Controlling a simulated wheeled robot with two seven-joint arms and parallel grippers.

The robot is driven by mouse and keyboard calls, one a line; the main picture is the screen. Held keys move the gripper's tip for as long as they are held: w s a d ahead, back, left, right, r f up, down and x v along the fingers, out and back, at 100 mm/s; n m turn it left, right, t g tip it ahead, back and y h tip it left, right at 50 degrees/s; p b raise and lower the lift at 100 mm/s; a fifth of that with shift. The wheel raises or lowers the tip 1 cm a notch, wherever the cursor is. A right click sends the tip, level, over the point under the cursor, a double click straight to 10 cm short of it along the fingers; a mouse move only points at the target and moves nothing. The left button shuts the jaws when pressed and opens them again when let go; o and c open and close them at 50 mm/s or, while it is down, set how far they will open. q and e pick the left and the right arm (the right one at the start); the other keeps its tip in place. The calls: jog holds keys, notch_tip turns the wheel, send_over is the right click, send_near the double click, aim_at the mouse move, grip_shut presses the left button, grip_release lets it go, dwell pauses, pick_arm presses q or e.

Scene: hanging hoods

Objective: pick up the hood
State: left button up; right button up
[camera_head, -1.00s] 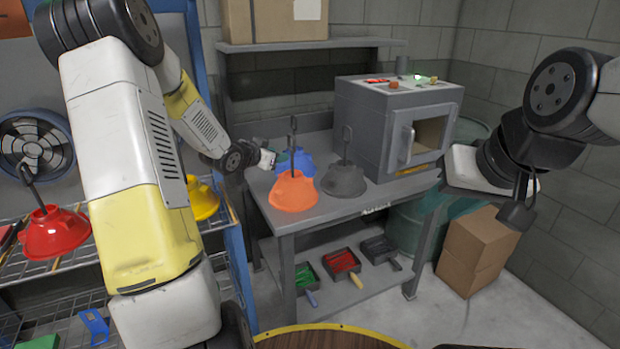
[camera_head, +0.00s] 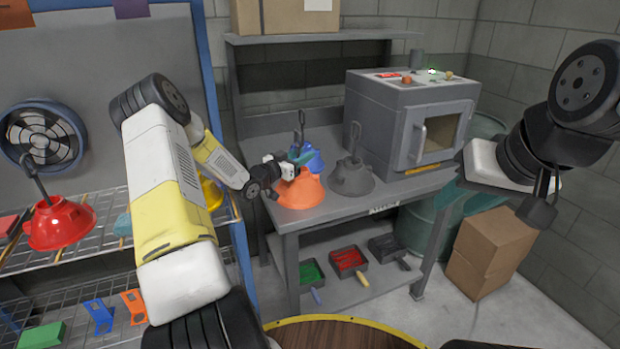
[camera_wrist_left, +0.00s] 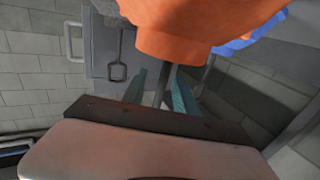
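The orange hood (camera_head: 301,192) stands on the grey workbench, its hook pointing up. My left gripper (camera_head: 302,156) is at the base of that hook. In the left wrist view the orange hood (camera_wrist_left: 205,25) fills the top, and its dark stem runs between my two teal fingers (camera_wrist_left: 159,92). The fingers look apart, with a gap beside the stem. A blue hood (camera_head: 317,160) stands behind the orange one, partly hidden. A grey hood (camera_head: 351,181) stands to its right. My right gripper (camera_head: 537,211) hangs at the right, away from the hoods; its fingers are unclear.
A grey oven (camera_head: 408,125) stands on the bench (camera_head: 392,196) right of the hoods. A red hood (camera_head: 60,225) and a partly hidden yellow hood (camera_head: 212,194) are on the wire rack at left. Trays lie on the lower shelf. A cardboard box (camera_head: 490,252) is on the floor.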

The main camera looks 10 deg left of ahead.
pick_arm(q)
jog(key=shift+w+d, duration=0.3)
jog(key=shift+w, duration=0.15)
grip_shut()
dwell(1.1)
